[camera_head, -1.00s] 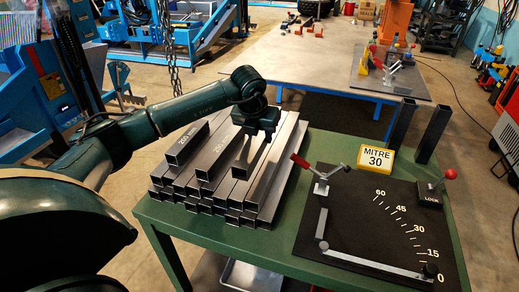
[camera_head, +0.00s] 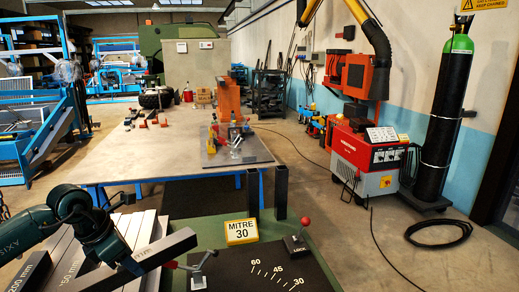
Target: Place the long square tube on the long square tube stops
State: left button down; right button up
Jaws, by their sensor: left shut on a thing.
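My left gripper (camera_head: 132,266) is low at the left, shut on a grey square tube (camera_head: 165,248). The tube is tilted in the picture, its right end near the red-handled clamp (camera_head: 198,270). More square tubes lie side by side below and left of it, one marked "200 mm" (camera_head: 30,272). Two dark upright posts (camera_head: 281,192) stand at the far edge of the green table (camera_head: 212,232), right of the held tube. I cannot tell which parts are the tube stops. The lower part of the black mitre plate (camera_head: 265,258) is cut off. My right gripper is not in view.
A yellow "MITRE 30" sign (camera_head: 241,232) stands behind the mitre plate. A red-knobbed lock (camera_head: 296,243) is on the plate's right. A large bench (camera_head: 150,150) with a small clamp fixture stands beyond. A red welding machine (camera_head: 370,155) and gas cylinder (camera_head: 445,115) are at right.

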pick_arm(q)
jog(key=s+d+m+g+y, duration=0.2)
jog(key=s+d+m+g, duration=0.35)
jog(key=m, duration=0.85)
jog(key=s+d+m+g+y, duration=0.1)
jog(key=s+d+m+g, duration=0.15)
jog(key=s+m, duration=0.8)
jog(key=w+a+n+t, duration=0.3)
jog(key=w+n, duration=0.2)
jog(key=n, duration=0.3)
jog(key=w+a+n+t+h, duration=0.1)
jog(key=w+a+n+t, duration=0.1)
jog(key=w+n, duration=0.4)
jog(key=w+a+n+t+h, duration=0.1)
jog(key=w+a+n+t, duration=0.2)
jog(key=n, duration=0.9)
jog(key=shift+w+a+r+t, duration=0.15)
jog(key=shift+w+a, duration=0.15)
jog(key=shift+w, duration=0.45)
jog(key=shift+w+a+r+t, duration=0.15)
jog(key=shift+w+a, duration=0.1)
jog(key=shift+w, duration=0.5)
jog(key=w+a+r+n+y, duration=0.1)
jog(key=w+a+n+y, duration=0.2)
jog(key=a+n, duration=0.3)
jog(key=shift+w+r+n+t+y+b, duration=0.25)
jog(key=shift+n+t+y+b, duration=0.05)
jog(key=shift+n, duration=1.85)
jog(key=shift+f+p, duration=0.75)
jog(key=shift+f, duration=4.1)
